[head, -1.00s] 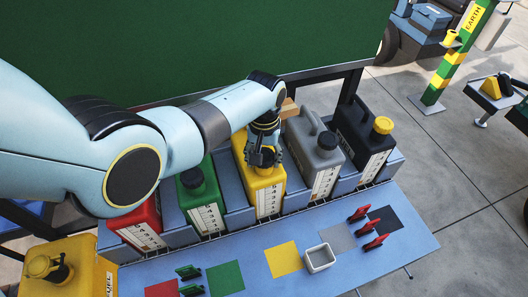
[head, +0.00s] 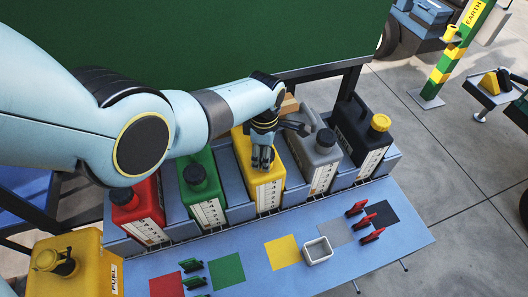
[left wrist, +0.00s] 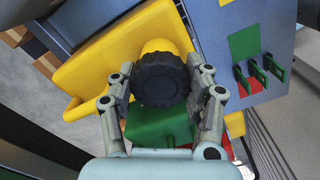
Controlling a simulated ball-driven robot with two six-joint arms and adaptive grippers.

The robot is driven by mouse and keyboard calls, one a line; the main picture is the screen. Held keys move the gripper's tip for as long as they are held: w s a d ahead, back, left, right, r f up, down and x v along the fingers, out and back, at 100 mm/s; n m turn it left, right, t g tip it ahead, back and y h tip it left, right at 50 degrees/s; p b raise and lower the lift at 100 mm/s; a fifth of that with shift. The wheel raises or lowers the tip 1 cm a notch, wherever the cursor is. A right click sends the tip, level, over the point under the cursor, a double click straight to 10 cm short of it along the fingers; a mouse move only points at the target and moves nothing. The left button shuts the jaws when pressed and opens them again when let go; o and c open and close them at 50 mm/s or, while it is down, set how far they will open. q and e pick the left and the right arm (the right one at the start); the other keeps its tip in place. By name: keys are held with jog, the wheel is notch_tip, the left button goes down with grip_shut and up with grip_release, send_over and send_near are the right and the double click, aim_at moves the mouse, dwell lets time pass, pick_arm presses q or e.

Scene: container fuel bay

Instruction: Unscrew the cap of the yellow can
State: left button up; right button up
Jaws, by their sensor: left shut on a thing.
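The yellow can (head: 268,187) stands upright in the rack between the green can (head: 203,198) and the grey can. Its ribbed black cap (left wrist: 160,78) shows between my left fingers in the left wrist view, with a round yellow part of the can (left wrist: 158,46) just beyond it. My left gripper (head: 262,164) is over the top of the yellow can and shut on the cap. In the head view my fingers hide the cap. I cannot tell whether the cap is seated on the neck or raised from it. My right gripper is not in view.
The red can (head: 137,212), grey can (head: 318,160) and black can (head: 364,140) share the rack. On the blue table (head: 385,250) are coloured squares, a white tray (head: 318,251), red clips (head: 368,220) and green clips (head: 193,272). A yellow fuel container (head: 85,270) stands front left.

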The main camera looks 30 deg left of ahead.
pick_arm(q)
jog(key=o, duration=1.2)
